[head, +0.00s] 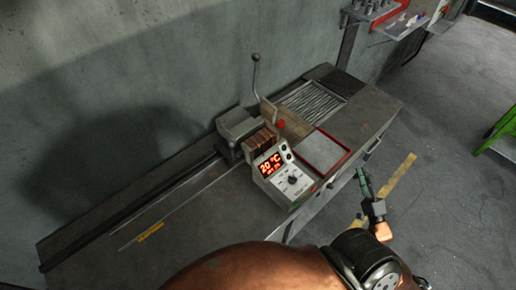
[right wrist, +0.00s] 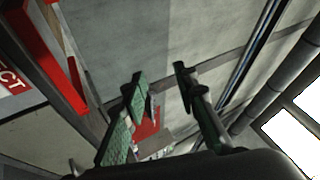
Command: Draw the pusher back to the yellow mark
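A grey block (head: 236,124), which looks like the pusher, sits at the right end of a long rail (head: 165,197) on the workbench. It is right by the copper-coloured coil unit (head: 261,140). The yellow mark (head: 151,232) is a short strip on the bench, well to the left and nearer me, so the block is far from it. My right gripper (head: 362,180) is in front of the bench's right part, apart from the block and touching nothing visible. In the right wrist view its two green-padded fingers (right wrist: 158,76) stand apart with nothing between them. My left gripper is not in view.
A control box (head: 283,176) with a red display stands before the coil unit. A thin lever (head: 255,76) rises behind it. A red-edged tray (head: 342,158) and a slatted grate (head: 314,101) lie right. A wall (head: 110,70) runs behind. The bench's left part is clear.

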